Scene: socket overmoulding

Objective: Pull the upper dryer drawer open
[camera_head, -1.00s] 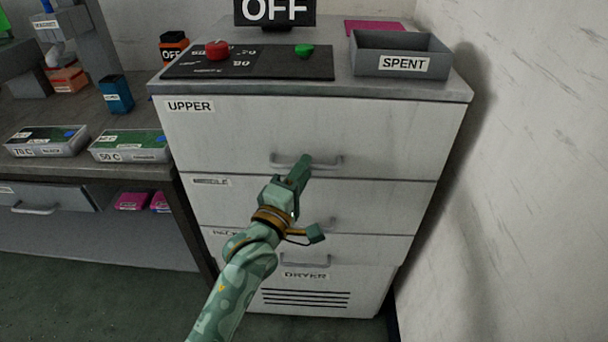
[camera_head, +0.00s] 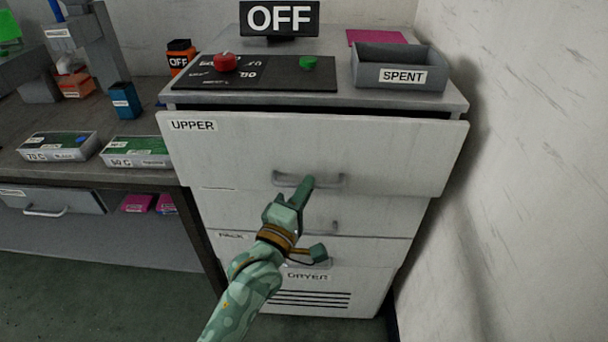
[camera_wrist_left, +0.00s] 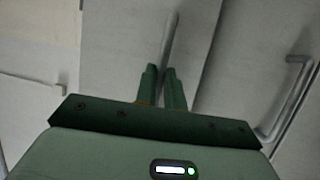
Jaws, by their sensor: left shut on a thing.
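The upper dryer drawer (camera_head: 380,145), a pale front labelled UPPER, stands a little out from the dryer cabinet, with a dark gap along its top edge. My left gripper (camera_head: 308,184) is shut on the upper drawer's bar handle (camera_head: 332,181). In the left wrist view, the green fingers (camera_wrist_left: 162,88) close around the handle (camera_wrist_left: 170,45), which runs away between them. My right gripper is in neither view.
Lower drawers sit beneath; another handle (camera_wrist_left: 290,105) shows at the right in the wrist view. On the dryer top are a control panel (camera_head: 270,75), an OFF sign (camera_head: 279,18) and a SPENT tray (camera_head: 400,80). A wall (camera_head: 530,170) stands close on the right.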

